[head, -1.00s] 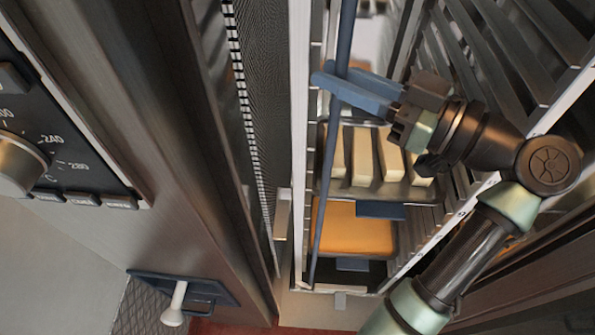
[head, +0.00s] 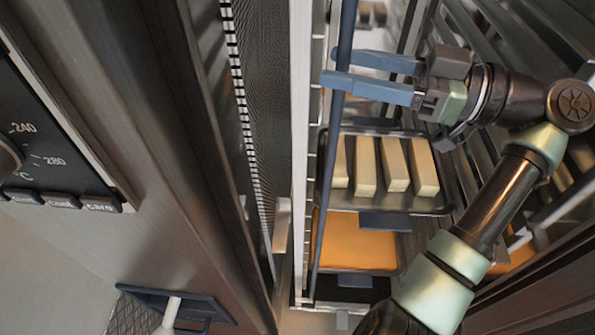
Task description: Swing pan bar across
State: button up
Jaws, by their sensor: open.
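The pan bar (head: 328,172) is a long thin dark blue bar. It runs nearly upright down the front left of a tray rack (head: 298,130), leaning slightly, with its upper end cut off by the picture's top. My gripper (head: 343,67) comes in from the right at the bar's upper part, with two blue fingers apart. The lower finger crosses in front of the bar; the upper finger's tip ends at or behind it. I cannot tell whether either finger touches the bar.
The rack holds a tray of pale loaves (head: 395,165) and a lower tray with an orange sheet (head: 355,240). An oven-like unit with a control panel (head: 60,160) and a white-handled latch (head: 170,312) stands at the left. A narrow gap separates it from the rack.

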jog(key=b+v, duration=0.2)
jog(key=v, duration=0.4)
dwell(0.5)
